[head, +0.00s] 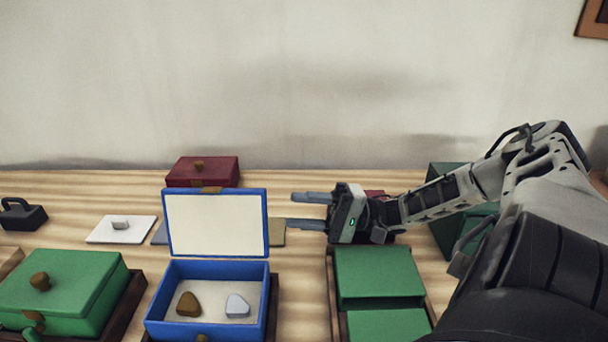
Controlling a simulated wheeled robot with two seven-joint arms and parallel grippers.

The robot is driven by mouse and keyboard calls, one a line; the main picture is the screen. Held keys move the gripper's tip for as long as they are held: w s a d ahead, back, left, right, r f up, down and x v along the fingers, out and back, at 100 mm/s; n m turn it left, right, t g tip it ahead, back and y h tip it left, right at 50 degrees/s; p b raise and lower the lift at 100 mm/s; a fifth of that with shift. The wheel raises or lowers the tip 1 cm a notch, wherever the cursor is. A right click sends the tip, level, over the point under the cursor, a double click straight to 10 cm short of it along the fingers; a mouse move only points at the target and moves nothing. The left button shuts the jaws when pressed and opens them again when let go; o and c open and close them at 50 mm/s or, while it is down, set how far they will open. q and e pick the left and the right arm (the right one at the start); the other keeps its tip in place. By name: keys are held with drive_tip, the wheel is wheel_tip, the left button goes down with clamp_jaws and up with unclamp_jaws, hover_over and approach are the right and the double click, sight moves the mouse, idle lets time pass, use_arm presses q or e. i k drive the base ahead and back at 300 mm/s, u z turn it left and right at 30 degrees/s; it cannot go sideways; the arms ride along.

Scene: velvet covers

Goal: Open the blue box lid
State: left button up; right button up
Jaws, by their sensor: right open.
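The blue box (258,318) stands at the front, left of centre, in a dark tray. Its blue-rimmed lid (215,224) is raised upright at the back, with its cream inner face toward me. Inside lie a brown stone-like piece (188,304) and a pale grey-blue piece (237,306). My right gripper (309,210) comes in from the right, its open fingers pointing left. In the picture its fingertips are just right of the lid, with a gap between them and nothing held. My left gripper is not in view.
A closed green box (70,285) stands at the left, and an open green box (378,272) at the right, below my right arm. A dark red box (203,171) stands behind the lid. A white tile (121,229) and a black weight-like object (22,215) lie far left.

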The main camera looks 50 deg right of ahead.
sight(206, 222)
drive_tip(key=k, duration=1.5)
